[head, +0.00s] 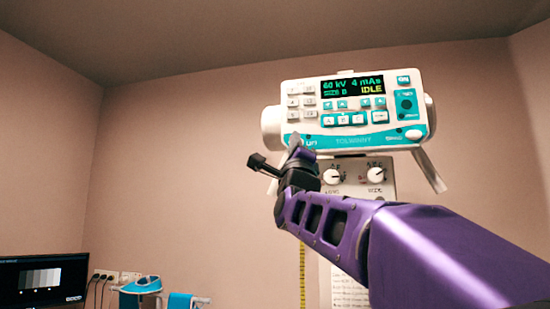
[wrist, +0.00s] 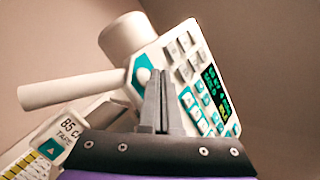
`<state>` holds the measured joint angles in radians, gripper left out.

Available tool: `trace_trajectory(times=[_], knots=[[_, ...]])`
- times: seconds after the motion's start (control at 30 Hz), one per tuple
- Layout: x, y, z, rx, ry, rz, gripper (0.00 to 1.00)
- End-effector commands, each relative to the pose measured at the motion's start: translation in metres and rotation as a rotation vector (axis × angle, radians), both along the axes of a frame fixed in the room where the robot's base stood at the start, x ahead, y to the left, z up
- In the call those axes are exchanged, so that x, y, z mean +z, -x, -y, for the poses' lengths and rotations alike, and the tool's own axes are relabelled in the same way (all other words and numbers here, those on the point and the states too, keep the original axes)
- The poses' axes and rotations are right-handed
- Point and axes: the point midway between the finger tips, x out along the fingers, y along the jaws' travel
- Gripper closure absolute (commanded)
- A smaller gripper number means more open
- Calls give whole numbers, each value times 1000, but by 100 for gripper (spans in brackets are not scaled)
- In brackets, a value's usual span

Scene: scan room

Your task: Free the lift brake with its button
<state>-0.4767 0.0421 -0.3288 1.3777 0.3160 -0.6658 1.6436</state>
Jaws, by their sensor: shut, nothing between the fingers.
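The white and teal control head (head: 345,118) hangs on the wall side, its display (head: 352,87) reading 60 kV, 4 mAs, SIZE B, IDLE. A teal patch at its lower left corner carries a partly covered label that looks like LIFT (head: 310,142). My gripper (head: 295,141) is shut and empty in front of that corner, hiding part of it. In the wrist view the shut fingers (wrist: 160,76) stand just right of a white button on a teal patch (wrist: 143,75). I cannot tell whether they touch the panel.
A panel with two knobs (head: 355,176) is below the head. A pale handle bar (wrist: 68,89) sticks out left in the wrist view. A yellow tape scale (head: 302,275) hangs below. A monitor (head: 42,280) and teal items (head: 142,285) are at lower left.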

Motion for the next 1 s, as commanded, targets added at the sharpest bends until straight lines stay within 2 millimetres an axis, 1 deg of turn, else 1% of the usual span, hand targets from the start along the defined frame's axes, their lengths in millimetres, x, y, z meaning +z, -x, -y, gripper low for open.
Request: trace_trajectory(times=[0.7,1.0], knots=[[0,0,0,0,0,0,100],[-1,-8,2,0,1,-1,100]])
